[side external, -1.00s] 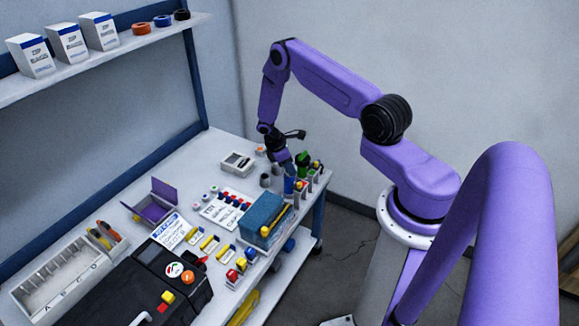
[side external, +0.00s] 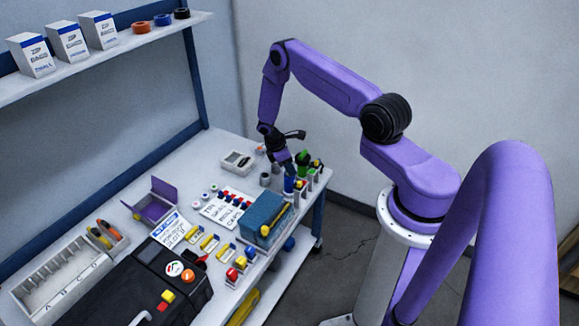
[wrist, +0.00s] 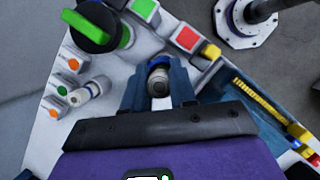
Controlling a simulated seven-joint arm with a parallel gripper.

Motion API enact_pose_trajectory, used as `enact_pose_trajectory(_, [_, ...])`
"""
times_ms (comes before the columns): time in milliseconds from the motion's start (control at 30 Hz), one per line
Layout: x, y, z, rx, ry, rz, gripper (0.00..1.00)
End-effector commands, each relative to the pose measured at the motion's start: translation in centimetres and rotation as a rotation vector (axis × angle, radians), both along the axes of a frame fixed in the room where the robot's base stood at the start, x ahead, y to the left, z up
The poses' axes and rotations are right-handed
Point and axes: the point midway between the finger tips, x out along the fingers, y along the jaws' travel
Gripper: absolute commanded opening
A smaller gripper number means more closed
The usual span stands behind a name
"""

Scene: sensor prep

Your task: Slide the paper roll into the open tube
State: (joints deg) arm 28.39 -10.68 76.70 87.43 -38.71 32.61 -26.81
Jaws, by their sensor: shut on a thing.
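My gripper (wrist: 159,92) is shut on a small pale grey cylinder (wrist: 158,83), which I take to be the paper roll. A blue ring or rim (wrist: 156,61) shows right at it, between the fingers. In the side view my gripper (side external: 287,171) points down just above an upright blue cylinder (side external: 289,185) near the table's far right corner, which may be the open tube. The roll cannot be made out there. I cannot tell whether the roll's end is inside the tube or only above it.
A green-and-black round thing (wrist: 95,27) stands close by. Small blocks with red (wrist: 186,38) and green tops are near the fingers. A blue box (side external: 264,217) and a white lettered card (side external: 224,207) lie nearer on the table. A grey cup (side external: 265,179) stands left of the gripper.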

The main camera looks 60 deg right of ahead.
Motion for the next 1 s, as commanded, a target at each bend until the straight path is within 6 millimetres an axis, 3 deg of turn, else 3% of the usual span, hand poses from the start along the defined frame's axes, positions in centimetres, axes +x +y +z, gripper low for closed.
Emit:
enact_pose_trajectory(333, [0.02, 0.00, -0.20, -0.001, -0.001, 0.000, 0.00])
enact_pose_trajectory(367, [0.02, 0.00, -0.20, -0.001, -0.001, 0.000, 0.29])
enact_pose_trajectory(433, [0.02, -0.01, -0.21, 0.001, -0.001, 0.000, 0.52])
enact_pose_trajectory(467, [0.01, 0.01, -0.21, 0.000, 0.000, 0.000, 0.56])
enact_pose_trajectory(667, [0.00, 0.00, -0.20, 0.000, 0.000, 0.000, 0.56])
enact_pose_trajectory(700, [0.00, 0.00, -0.20, 0.000, 0.000, 0.000, 0.69])
enact_pose_trajectory(1000, [0.01, -0.01, -0.13, 0.000, 0.000, 0.000, 0.69])
